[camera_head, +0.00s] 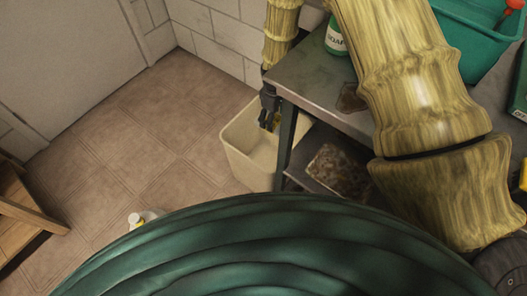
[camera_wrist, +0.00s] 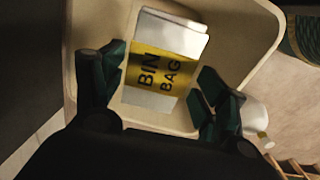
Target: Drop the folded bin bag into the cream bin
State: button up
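The folded bin bag (camera_wrist: 158,69), white with a yellow band reading BIN BAG, lies between the fingers of my gripper (camera_wrist: 160,80) in the wrist view. The cream bin (camera_wrist: 245,45) surrounds the bag and fingers in that view.
A grey metal table (camera_head: 310,80) stands right beside the bin, its leg close to my gripper. It carries a soap bottle (camera_head: 335,38) and a teal tub (camera_head: 470,35). A dark mottled thing (camera_head: 338,170) sits on its lower shelf.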

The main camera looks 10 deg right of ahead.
jog(key=shift+o, duration=0.9)
notch_tip(320, 180, up, 12)
dwell(0.6)
